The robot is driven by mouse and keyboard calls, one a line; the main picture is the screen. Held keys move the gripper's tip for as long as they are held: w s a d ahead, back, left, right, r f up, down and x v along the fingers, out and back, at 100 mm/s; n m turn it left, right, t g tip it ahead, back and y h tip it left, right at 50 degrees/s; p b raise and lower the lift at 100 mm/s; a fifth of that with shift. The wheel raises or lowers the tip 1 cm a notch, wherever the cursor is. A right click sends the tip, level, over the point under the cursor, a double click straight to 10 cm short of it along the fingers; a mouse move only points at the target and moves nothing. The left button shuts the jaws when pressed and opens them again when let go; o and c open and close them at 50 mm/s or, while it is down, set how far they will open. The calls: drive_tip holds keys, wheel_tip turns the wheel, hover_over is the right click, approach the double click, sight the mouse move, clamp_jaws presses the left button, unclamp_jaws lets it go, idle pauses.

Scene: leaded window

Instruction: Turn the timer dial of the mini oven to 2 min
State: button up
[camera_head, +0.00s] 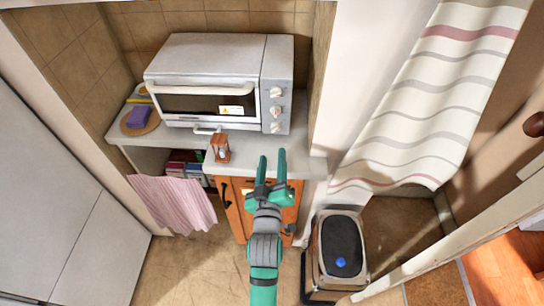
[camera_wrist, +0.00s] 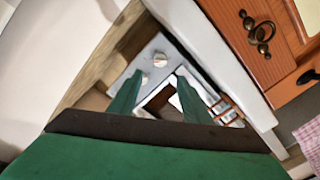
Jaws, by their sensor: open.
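The mini oven (camera_head: 205,60) stands on the counter in the niche, white with a glass door that is shut. Its right-hand panel carries three white knobs in a column: top (camera_head: 276,92), middle (camera_head: 276,112) and bottom (camera_head: 276,127). I cannot read their markings or tell which is the timer dial. My gripper (camera_head: 272,160) is open and empty in front of and below the panel, apart from the knobs. In the wrist view, my gripper's two green fingers (camera_wrist: 158,92) stand apart, with one white knob (camera_wrist: 160,59) visible beyond them on the grey panel.
A small wooden-framed item (camera_head: 220,148) stands at the counter's front edge, left of my gripper. A purple sponge (camera_head: 139,116) lies on a round board at the left. The niche's right wall (camera_head: 321,70) is close to the oven. A bin (camera_head: 340,250) stands at lower right.

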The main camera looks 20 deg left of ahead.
sight(275, 130)
drive_tip(key=shift+n, duration=0.9)
drive_tip(key=x, duration=1)
drive_tip(key=c, duration=1)
drive_tip(key=shift+c, duration=0.2)
